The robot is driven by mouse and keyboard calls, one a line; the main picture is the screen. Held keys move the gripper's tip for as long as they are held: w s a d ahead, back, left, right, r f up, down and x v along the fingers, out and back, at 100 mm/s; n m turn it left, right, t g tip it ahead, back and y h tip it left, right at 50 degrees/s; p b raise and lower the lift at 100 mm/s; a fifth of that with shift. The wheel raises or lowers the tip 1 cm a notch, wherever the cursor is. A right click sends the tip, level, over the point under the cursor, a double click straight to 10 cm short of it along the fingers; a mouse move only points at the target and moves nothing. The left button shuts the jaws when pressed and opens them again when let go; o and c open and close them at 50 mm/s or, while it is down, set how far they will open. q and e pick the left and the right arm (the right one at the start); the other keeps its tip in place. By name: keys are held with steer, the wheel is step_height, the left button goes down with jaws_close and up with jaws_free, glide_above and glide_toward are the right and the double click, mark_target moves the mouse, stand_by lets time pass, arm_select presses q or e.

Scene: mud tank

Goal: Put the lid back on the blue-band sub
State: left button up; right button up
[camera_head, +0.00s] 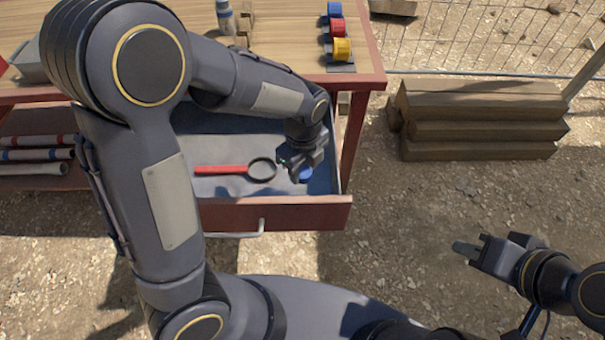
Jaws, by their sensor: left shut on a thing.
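My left gripper (302,168) reaches down into the open drawer at its right end. It is shut on a small round blue piece (306,175), which looks like a lid; the fingers and wrist hide part of it. I cannot tell whether the piece touches the drawer floor. A small bottle with a blue band (226,18) stands on the workbench top near the back, cut off by the top edge. My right gripper (474,250) is over the gravel at the right, away from the bench; its jaw opening is unclear.
The open drawer (275,212) also holds a red-handled magnifying glass (235,169). Blue, red and yellow rolls (341,48) stand in a row on the workbench (290,50). Stacked timbers (480,125) lie right of the bench before a wire fence. Gravel around my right gripper is clear.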

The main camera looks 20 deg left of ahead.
arm_select(q)
steer(key=shift+r, duration=0.35)
steer(key=shift+w+a+r+n+p, duration=0.15)
steer(key=shift+r+n+p, duration=0.25)
steer(key=shift+n, duration=0.1)
steer(key=w+a+r+n+p, duration=0.2)
steer(key=a+r+n+p, duration=0.2)
steer(key=n, duration=0.7)
steer(key=w+a+r+n+p, duration=0.2)
steer(key=a+r+n+p, duration=0.2)
steer(key=n, duration=0.7)
steer(key=shift+w+a+r+n+p, duration=0.3)
steer(key=shift+w+r+n+p, duration=0.15)
steer(key=shift+p, duration=0.95)
